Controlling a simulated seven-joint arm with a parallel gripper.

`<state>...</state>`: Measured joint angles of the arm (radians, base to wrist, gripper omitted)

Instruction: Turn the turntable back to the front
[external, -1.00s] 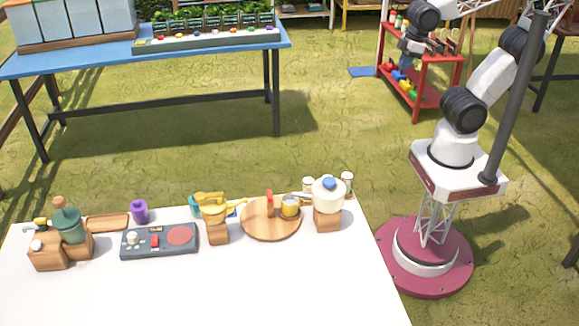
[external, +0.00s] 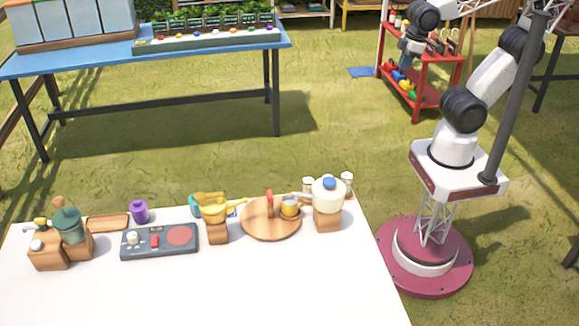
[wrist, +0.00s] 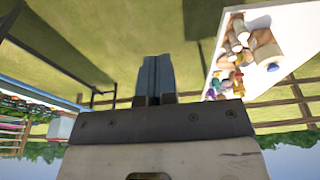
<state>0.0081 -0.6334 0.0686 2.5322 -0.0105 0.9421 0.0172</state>
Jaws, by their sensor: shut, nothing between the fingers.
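The turntable (external: 262,229) is a round wooden disc on the white table, right of the middle of its back edge. A red upright handle (external: 269,202) and a small yellow cup (external: 290,207) are on it. My gripper (wrist: 157,75) points out over the grass in the wrist view, its fingers together with nothing between them. It is far from the turntable. In the external view my arm stands at the right, its end high in front of the red cart. The turntable is too small to make out clearly in the wrist view.
Beside the turntable stand a cream jar with a blue knob (external: 328,192) and a yellow pan-like item (external: 212,208) on wooden blocks. A dark control panel (external: 160,252) lies further left. The front of the white table (external: 200,295) is clear. A blue table (external: 90,62) stands behind.

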